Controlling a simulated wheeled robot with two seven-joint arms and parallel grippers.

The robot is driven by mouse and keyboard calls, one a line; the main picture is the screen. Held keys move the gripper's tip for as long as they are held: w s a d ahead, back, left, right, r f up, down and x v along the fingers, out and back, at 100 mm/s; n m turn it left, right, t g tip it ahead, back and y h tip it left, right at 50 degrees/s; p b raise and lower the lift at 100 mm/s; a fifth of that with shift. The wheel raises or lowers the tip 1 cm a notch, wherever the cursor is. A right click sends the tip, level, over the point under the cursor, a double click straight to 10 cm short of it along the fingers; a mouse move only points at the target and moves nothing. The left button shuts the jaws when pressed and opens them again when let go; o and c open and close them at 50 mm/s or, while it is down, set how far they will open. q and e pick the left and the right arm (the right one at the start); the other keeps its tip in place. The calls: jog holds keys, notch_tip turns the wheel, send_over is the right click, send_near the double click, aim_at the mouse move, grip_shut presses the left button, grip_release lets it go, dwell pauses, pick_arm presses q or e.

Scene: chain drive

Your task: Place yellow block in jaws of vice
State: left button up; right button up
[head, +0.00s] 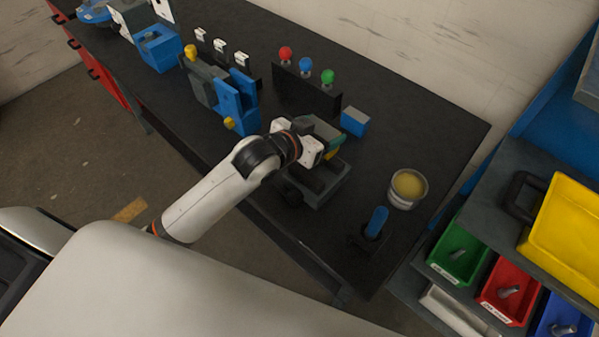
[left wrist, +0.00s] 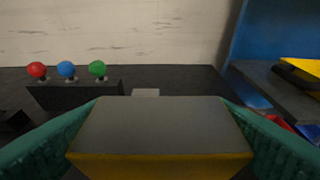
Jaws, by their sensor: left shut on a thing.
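My left gripper (head: 325,146) is shut on the yellow block (left wrist: 160,128). In the left wrist view the block shows a greyish top and a yellow near face between the teal fingers. In the head view the gripper mostly hides the block. A dark grey vice (head: 326,191) stands on the black bench directly below the gripper. The gripper and arm hide part of its jaws, so I cannot tell whether the block touches them. My right gripper is not in view.
A blue block (head: 354,121) stands just behind the gripper. Red, blue and green knobs stand on a black stand (head: 305,88). A blue fixture (head: 235,100) is to the left. A round tin (head: 408,188) and a blue-handled tool (head: 376,222) are to the right.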

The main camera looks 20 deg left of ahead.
pick_arm(q)
jog(key=shift+s+a+f, duration=0.1)
jog(key=shift+s+f, duration=0.05)
notch_tip(320, 180, down, 5)
jog(key=shift+r+p, duration=0.1)
jog(key=shift+p, duration=0.2)
jog(key=shift+f, duration=2.25)
jog(key=shift+f, duration=0.1)
jog(key=o, duration=1.5)
jog(key=shift+f, duration=0.25)
jog(key=o, duration=0.4)
jog(key=shift+s, duration=0.1)
jog(key=shift+r, duration=0.15)
